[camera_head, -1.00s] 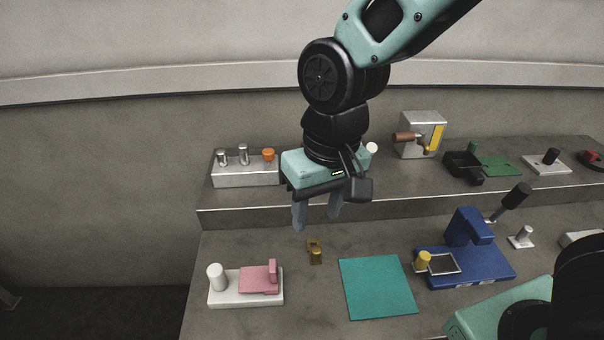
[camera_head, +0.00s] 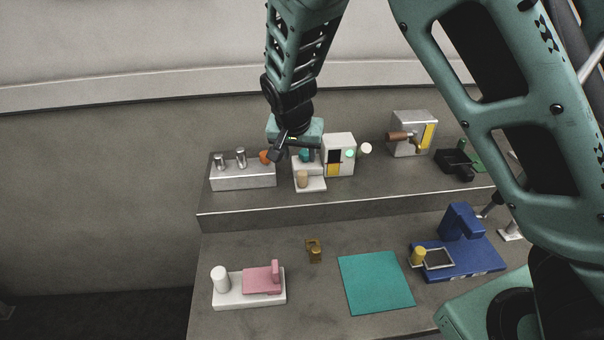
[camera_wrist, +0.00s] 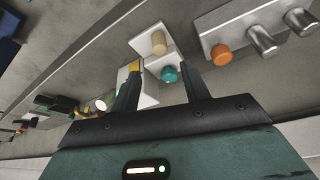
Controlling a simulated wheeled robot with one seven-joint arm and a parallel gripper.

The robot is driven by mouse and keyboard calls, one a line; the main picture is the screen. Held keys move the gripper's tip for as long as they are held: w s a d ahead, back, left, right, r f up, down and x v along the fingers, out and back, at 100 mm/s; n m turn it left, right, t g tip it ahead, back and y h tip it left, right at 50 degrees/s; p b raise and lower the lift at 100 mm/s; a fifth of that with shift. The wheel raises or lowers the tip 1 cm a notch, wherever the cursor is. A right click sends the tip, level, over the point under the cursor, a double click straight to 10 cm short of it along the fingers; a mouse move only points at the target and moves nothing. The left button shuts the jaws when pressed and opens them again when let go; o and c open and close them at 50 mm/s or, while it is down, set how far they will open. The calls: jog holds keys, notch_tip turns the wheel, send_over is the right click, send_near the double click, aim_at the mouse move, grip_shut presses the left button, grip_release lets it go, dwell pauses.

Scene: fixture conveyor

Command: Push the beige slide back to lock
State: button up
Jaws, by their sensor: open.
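The beige slide (camera_head: 302,178) is a short upright beige peg on a white base (camera_head: 311,186), on the raised shelf at the back. It also shows in the wrist view (camera_wrist: 158,42), standing at the outer part of its base. A teal round knob (camera_wrist: 170,73) stands behind it on the same fixture. My gripper (camera_wrist: 161,72) is open and empty, its two dark fingers spread to either side of the teal knob in the picture. In the head view my gripper (camera_head: 300,154) hangs over the rear of this fixture; its fingertips are hard to make out. Contact cannot be told.
A white box (camera_head: 340,152) with a yellow patch stands close at the right. A metal block with an orange knob (camera_head: 265,157) is close at the left. A pink slide on a white base (camera_head: 262,280) and a teal mat (camera_head: 376,281) lie on the lower table.

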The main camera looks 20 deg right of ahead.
aim_at(302, 173)
jog(key=p+x, duration=0.2)
jog(key=x, duration=0.9)
jog(key=shift+w+d+f, duration=0.1)
jog(key=shift+f, duration=0.3)
